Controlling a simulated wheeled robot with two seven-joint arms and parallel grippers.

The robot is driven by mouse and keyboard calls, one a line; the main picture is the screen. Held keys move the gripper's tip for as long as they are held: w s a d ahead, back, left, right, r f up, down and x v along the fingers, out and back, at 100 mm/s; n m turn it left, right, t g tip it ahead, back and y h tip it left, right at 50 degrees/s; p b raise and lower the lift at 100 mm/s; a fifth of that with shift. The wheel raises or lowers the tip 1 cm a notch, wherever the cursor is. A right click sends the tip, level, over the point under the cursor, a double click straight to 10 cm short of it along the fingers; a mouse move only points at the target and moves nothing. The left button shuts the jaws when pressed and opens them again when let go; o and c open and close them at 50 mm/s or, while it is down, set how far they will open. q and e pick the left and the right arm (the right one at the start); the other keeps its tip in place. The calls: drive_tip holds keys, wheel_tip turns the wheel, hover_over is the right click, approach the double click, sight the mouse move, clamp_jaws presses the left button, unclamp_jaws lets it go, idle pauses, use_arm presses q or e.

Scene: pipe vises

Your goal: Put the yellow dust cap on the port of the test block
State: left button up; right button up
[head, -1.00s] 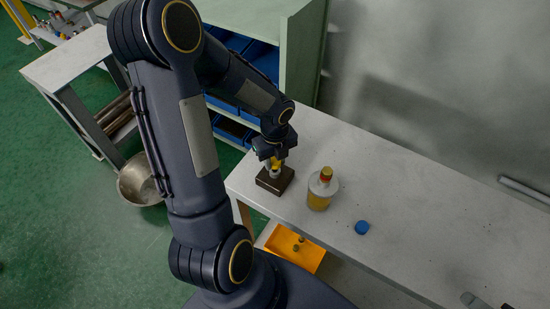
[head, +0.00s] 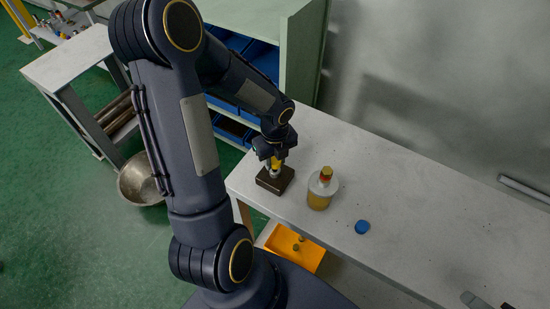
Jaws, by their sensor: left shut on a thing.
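The dark brown test block (head: 275,180) sits on the grey bench near its left end. Its light metal port (head: 273,172) stands up from the top and is partly hidden. My left gripper (head: 276,160) points down right over the block and is shut on the yellow dust cap (head: 277,163). The cap is at the top of the port; I cannot tell whether it is seated or just above it. My right gripper is not in view.
A bottle with a red and yellow top (head: 321,189) stands close to the right of the block. A blue cap (head: 362,227) lies farther right on the bench (head: 420,205). An orange tray (head: 290,248) is below the bench's front edge.

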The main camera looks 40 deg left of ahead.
sight(275, 160)
use_arm(q)
drive_tip(key=shift+f+b, duration=0.9)
drive_tip(key=shift+f, duration=0.25)
drive_tip(key=o, duration=1)
drive_tip(key=shift+o, duration=0.2)
drive_tip(key=shift+r+p, duration=0.4)
drive_tip(key=shift+r, duration=3.5)
drive_tip(key=shift+r, duration=0.1)
